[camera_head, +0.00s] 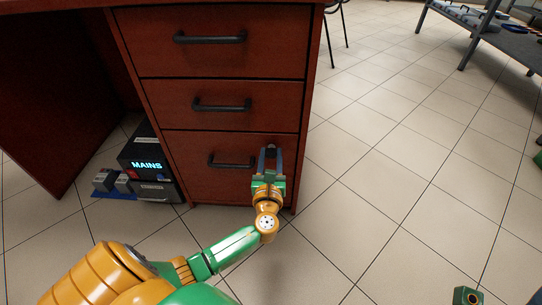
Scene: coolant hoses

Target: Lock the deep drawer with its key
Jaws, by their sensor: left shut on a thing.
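The deep drawer (205,190) is the bottom and tallest of the three reddish-brown drawers in the desk pedestal, and it looks closed. My left gripper (270,155) is at the upper right of its front, right of the black handle (232,161). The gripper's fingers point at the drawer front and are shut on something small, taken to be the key. The key and any lock there are hidden behind the fingers, so I cannot tell whether the key sits in the lock.
The middle drawer (200,104) and top drawer (270,42) above look closed. The tiled floor to the right is clear up to a grey metal rack (490,38) and dark chair legs (329,45).

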